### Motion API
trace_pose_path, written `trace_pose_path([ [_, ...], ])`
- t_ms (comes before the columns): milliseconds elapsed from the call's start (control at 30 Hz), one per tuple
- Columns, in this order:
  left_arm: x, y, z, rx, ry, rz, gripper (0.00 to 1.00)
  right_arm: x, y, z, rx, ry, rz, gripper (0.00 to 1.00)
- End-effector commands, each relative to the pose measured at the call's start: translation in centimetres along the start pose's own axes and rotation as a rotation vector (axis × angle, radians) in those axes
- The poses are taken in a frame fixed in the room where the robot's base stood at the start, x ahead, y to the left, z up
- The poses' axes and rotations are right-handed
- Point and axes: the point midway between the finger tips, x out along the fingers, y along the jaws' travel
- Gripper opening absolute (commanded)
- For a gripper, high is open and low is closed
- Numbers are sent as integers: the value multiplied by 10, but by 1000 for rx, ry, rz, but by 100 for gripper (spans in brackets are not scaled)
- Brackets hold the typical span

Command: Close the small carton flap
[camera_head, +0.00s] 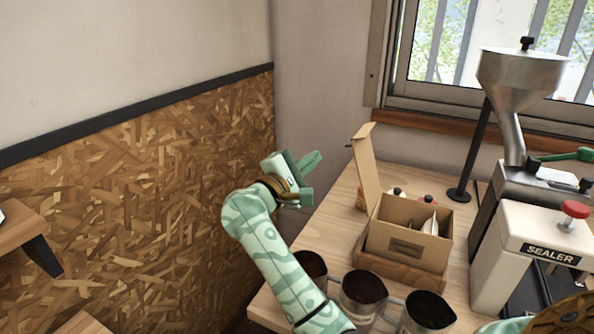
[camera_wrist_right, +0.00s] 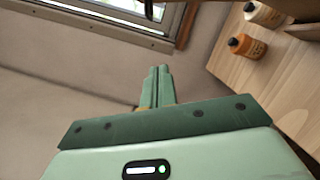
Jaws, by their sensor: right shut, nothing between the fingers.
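The small brown carton (camera_head: 408,246) stands open-topped on the wooden table, with pale packets inside. Its tall flap (camera_head: 366,168) stands up at the carton's left side, leaning slightly. My right gripper (camera_head: 312,170) is left of the flap, apart from it, in the air near the wall corner. Its fingers are shut and empty; they also show shut in the right wrist view (camera_wrist_right: 158,86). My left gripper is not in view.
Several dark-filled metal cups (camera_head: 363,289) stand in front of the carton, close to my forearm. Small bottles stand behind it, one orange (camera_wrist_right: 247,46). A white sealer (camera_head: 520,235) and a steel hopper (camera_head: 520,75) stand to the right. The chipboard wall (camera_head: 140,220) is left.

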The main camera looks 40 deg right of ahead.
Motion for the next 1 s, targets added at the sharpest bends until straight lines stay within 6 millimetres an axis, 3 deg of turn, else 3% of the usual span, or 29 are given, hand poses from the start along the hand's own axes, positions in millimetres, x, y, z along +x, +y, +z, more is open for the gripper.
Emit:
trace_pose_path([
  [133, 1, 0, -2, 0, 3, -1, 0, 31, 0, 0, -1, -3, 2, 0],
  [200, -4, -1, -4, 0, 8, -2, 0, 32, 2, 15, 1, -1, 2, 0],
  [400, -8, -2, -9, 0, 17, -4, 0, 36, 1, 35, 0, 0, 1, 0],
  [1000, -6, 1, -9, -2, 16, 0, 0, 41, -1, 40, 14, 0, -3, 0],
])
